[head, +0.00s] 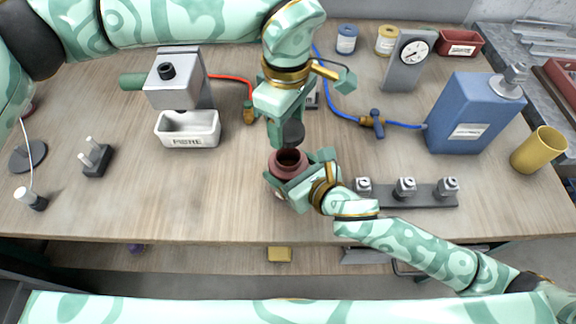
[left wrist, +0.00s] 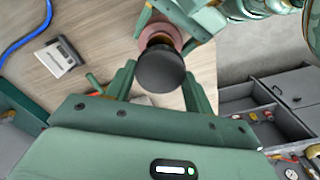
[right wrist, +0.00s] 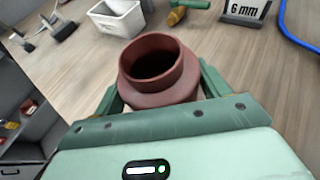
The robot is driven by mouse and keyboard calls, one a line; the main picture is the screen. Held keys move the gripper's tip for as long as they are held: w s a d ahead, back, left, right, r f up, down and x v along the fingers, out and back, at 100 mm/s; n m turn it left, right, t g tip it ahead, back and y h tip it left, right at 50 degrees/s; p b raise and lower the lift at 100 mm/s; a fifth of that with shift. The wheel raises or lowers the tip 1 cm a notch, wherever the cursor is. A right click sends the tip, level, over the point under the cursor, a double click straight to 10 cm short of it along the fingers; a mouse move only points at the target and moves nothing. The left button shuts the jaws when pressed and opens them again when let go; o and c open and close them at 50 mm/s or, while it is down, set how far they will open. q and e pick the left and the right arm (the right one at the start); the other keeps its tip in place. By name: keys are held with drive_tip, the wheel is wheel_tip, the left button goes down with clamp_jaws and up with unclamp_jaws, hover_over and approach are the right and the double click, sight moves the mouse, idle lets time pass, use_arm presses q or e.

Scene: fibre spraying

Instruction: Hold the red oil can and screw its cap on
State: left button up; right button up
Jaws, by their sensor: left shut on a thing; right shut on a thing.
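The red oil can (head: 288,160) stands near the middle front of the table, its round mouth open and facing up. My right gripper (head: 303,182) is shut around its body; in the right wrist view the can (right wrist: 158,72) sits between the fingers. My left gripper (head: 290,125) is above the can, shut on the dark cap (head: 292,135). In the left wrist view the cap (left wrist: 160,70) is between the fingertips, with the reddish can partly hidden behind it. The cap appears apart from the can's mouth, a little above it.
A white tray (head: 188,130) stands left, under a grey block device (head: 178,80). A rack with several metal fittings (head: 425,193) lies right of the can. A blue canister (head: 473,112), a yellow cup (head: 540,150) and a blue hose with a valve (head: 374,122) are further right.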

use_arm(q)
hover_over(288, 155)
drive_tip(key=shift+f, duration=2.3)
drive_tip(key=shift+a, duration=0.1)
drive_tip(key=shift+f, duration=0.85)
drive_tip(key=shift+f, duration=0.55)
